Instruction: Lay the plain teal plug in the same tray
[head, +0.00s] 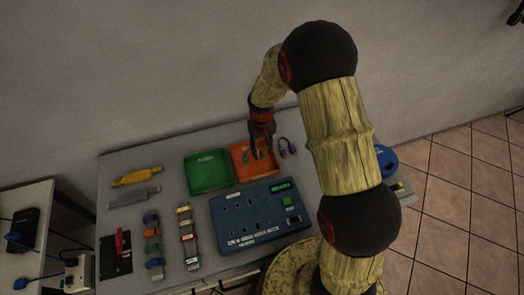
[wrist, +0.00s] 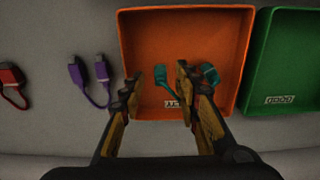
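The orange tray (head: 240,175) stands at the back of the table, and in the wrist view the orange tray (wrist: 185,22) fills the middle. A teal plug (wrist: 160,75) with a thin teal lead lies in it. A second teal piece (wrist: 209,74) is in the tray to the right, partly hidden by my right finger; I cannot tell if the two are joined. My gripper (wrist: 158,77) is over the tray, its fingers wide apart with nothing between them touching both. In the head view my gripper (head: 261,148) is at the tray, its fingertips small and hard to read.
A green tray (head: 207,173) adjoins the orange tray. A purple lead (head: 287,147) lies beside it. A blue socket panel (head: 250,240) sits in front. Yellow (head: 138,176) and grey pieces, power strips and a black plate with a red part (head: 117,243) occupy the left.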

